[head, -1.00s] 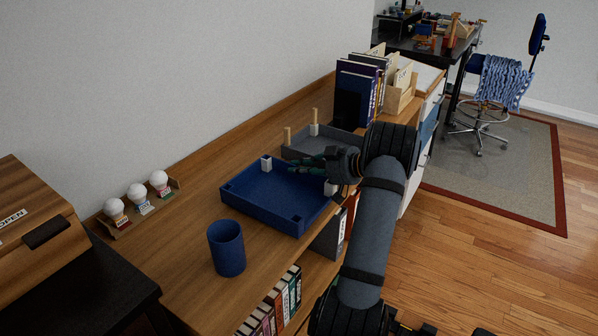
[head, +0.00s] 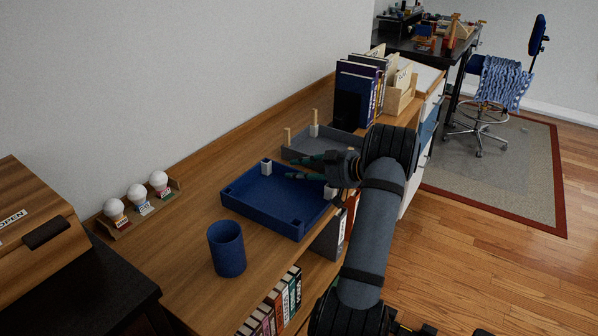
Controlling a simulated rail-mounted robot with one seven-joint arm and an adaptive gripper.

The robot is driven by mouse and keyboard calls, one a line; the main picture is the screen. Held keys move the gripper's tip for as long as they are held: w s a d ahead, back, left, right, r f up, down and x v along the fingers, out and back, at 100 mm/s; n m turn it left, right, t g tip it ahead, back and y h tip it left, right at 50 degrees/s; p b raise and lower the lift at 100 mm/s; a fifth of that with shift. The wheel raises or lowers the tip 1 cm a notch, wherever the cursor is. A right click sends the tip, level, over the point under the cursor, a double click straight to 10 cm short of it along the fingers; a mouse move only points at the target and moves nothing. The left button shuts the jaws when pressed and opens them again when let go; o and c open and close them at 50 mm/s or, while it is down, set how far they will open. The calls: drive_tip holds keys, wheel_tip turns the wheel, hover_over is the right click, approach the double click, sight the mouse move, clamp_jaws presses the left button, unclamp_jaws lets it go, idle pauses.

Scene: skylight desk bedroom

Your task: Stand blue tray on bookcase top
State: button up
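The blue tray (head: 265,207) lies flat and upright on the wooden bookcase top (head: 190,255), close to its front edge. A small white block (head: 266,167) shows at its back left corner, and another pale one shows at its right beside my wrist. My gripper (head: 296,168) reaches in from the right over the tray's back right side. Its two dark green fingers are spread apart with nothing seen between them. Whether a finger touches the tray's rim I cannot tell. My wrist and arm hide the tray's right end.
A grey tray (head: 308,148) with wooden pegs stands just behind the blue one. A blue cup (head: 227,250) stands in front left. A rack of white bulbs (head: 138,200) is at the left, and books (head: 356,92) stand at the back right. Bare wood lies left of the tray.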

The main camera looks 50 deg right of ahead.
drive_tip(key=shift+s+r, duration=0.15)
drive_tip(key=shift+r, duration=0.05)
drive_tip(key=v, duration=1)
drive_tip(key=shift+s+r, duration=0.25)
drive_tip(key=shift+s, duration=0.05)
drive_tip(key=shift+s+r+p, duration=0.15)
drive_tip(key=shift+s+p, duration=0.15)
drive_tip(key=shift+s, duration=0.15)
